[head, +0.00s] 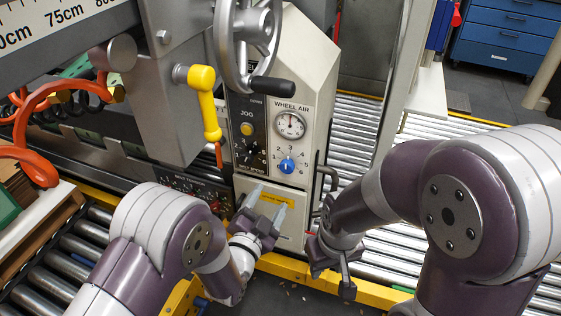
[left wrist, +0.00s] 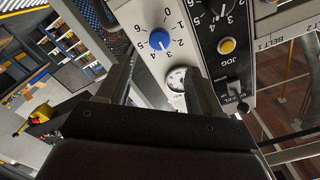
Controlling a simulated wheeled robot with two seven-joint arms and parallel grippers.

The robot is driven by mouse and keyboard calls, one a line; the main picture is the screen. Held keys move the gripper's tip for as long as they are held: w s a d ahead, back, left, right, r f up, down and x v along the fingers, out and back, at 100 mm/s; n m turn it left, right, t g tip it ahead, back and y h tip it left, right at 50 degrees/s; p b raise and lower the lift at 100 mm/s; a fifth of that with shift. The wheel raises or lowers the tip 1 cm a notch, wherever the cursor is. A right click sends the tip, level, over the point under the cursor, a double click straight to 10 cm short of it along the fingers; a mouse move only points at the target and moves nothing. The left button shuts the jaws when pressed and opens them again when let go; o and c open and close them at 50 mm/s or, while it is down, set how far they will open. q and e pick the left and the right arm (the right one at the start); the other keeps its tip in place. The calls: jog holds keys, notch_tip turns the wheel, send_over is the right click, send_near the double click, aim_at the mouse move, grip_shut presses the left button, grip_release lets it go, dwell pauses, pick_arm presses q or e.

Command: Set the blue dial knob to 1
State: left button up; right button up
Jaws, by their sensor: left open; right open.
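The blue dial knob (head: 287,166) sits on the light grey control panel (head: 318,60), with numbers around it, below a round WHEEL AIR gauge (head: 290,125). In the left wrist view the knob (left wrist: 159,39) lies beyond my open fingers, upside down with its digits. A pale mark on it points toward the gauge side, roughly near 3 or 4; the exact number is hard to read. My left gripper (head: 267,204) is open and empty, below and left of the knob, apart from it. My right gripper (head: 331,272) is open and empty, lower and to the right.
Left of the knob is a black JOG panel (head: 250,140) with a yellow button and black knob. A handwheel (head: 248,45) and a yellow handle (head: 206,100) stick out above and left. A dark pull handle (head: 328,178) is on the cabinet's right side. Rollers flank the cabinet.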

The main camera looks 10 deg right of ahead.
aim_at(286, 169)
pick_arm(q)
jog(key=x, duration=1)
jog(key=shift+w+d, duration=0.25)
jog(key=shift+d, duration=0.1)
jog(key=c, duration=1.1)
